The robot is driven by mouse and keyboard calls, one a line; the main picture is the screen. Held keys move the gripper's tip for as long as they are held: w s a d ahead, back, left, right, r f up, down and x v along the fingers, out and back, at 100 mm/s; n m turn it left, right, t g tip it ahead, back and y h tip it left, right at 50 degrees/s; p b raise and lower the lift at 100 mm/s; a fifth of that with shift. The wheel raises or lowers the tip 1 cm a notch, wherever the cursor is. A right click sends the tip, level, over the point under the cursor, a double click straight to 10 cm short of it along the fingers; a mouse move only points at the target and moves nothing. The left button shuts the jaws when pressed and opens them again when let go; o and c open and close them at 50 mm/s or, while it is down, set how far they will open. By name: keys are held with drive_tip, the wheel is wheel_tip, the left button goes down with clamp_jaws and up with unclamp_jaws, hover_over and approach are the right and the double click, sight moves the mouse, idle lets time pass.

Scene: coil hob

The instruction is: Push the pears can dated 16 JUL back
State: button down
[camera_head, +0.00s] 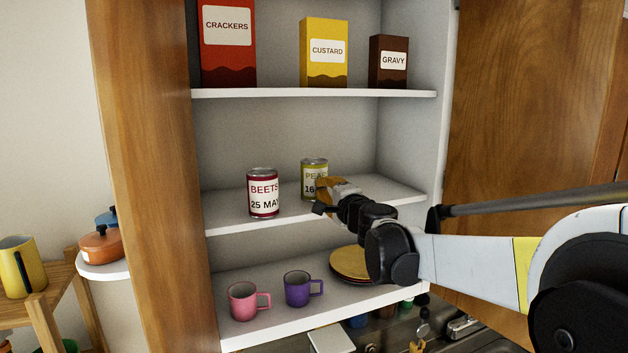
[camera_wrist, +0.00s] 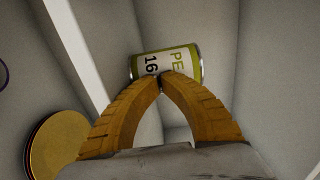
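The pears can (camera_head: 314,168) is green with a pale label, partly readable as "PEA" and "16". It stands upright on the middle shelf, set back from the front edge, and my gripper hides its lower right part. My gripper (camera_head: 322,194) is in front of the can. In the wrist view, the can (camera_wrist: 180,62) appears turned sideways and my gripper's yellow fingertips (camera_wrist: 161,79) meet at its label. The fingers are shut with nothing between them. They look at or very near the can's front; I cannot tell whether they touch.
A red beets can (camera_head: 263,193) marked "25 MAY" stands left of the pears can, near the shelf's front edge (camera_head: 300,221). Boxes stand on the shelf above. A pink mug (camera_head: 242,301), a purple mug (camera_head: 297,289) and yellow plates (camera_head: 350,264) are below.

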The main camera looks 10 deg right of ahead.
drive_tip(key=shift+w+a+r, duration=0.2)
drive_tip(key=shift+w+r, duration=0.3)
drive_tip(key=shift+r, duration=0.15)
idle(0.6)
drive_tip(key=shift+s, duration=0.1)
drive_tip(key=shift+s+d+f, duration=0.2)
drive_tip(key=shift+s+f, duration=0.45)
drive_tip(key=shift+f, duration=0.15)
drive_tip(key=s, duration=0.3)
drive_tip(key=shift+s+d+r, duration=0.1)
drive_tip(key=shift+s+d, duration=0.2)
drive_tip(key=shift+d, duration=0.1)
drive_tip(key=s, duration=0.4)
drive_tip(key=shift+d, duration=0.4)
